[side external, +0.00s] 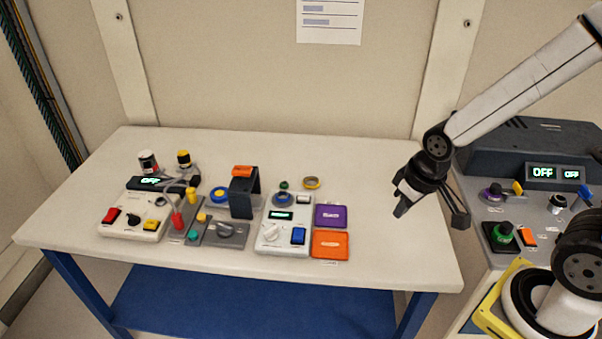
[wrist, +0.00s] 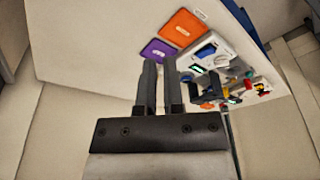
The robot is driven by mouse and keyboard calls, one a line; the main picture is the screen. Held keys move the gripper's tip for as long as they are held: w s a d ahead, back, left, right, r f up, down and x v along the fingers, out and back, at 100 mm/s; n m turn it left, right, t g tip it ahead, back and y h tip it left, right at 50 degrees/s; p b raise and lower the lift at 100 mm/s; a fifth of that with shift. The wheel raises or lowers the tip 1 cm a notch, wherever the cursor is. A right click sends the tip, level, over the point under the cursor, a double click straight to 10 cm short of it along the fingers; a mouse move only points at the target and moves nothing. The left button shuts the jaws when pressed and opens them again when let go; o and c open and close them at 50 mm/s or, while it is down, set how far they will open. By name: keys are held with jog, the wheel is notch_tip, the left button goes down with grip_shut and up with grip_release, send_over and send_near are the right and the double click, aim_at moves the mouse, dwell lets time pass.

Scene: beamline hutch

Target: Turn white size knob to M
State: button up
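A white knob (side external: 271,233) is on top of a white box (side external: 285,245) with a small display and a blue button, in the middle of the table in the side view. Its markings are too small to read, so I cannot tell its setting. The same box (wrist: 223,45) is small in the wrist view, beyond my fingers. My gripper (side external: 401,208) is in the air over the right part of the table, well to the right of the white knob. In the wrist view my gripper (wrist: 160,62) has a narrow gap between its fingers, with nothing held.
A purple pad (side external: 331,215) and an orange pad (side external: 330,244) lie just right of the box. A dark upright bracket (side external: 243,195) and a grey knob plate (side external: 225,233) are on its left. A second white box (side external: 133,217) is farther left. The table's right part is clear.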

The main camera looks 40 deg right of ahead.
jog(key=o, duration=0.7)
jog(key=shift+w+a, duration=0.1)
jog(key=shift+w, duration=0.2)
jog(key=o, duration=0.4)
jog(key=shift+w+a, duration=0.15)
jog(key=shift+w, duration=0.3)
jog(key=shift+c, duration=0.2)
jog(key=n+g, duration=0.1)
jog(key=g, duration=0.2)
send_over(271, 230)
notch_tip(271, 230, down, 7)
jog(key=shift+f, duration=0.1)
jog(key=shift+f, duration=0.2)
jog(key=shift+w+f, duration=0.1)
jog(key=shift+f, duration=3.65)
jog(key=c, duration=1.3)
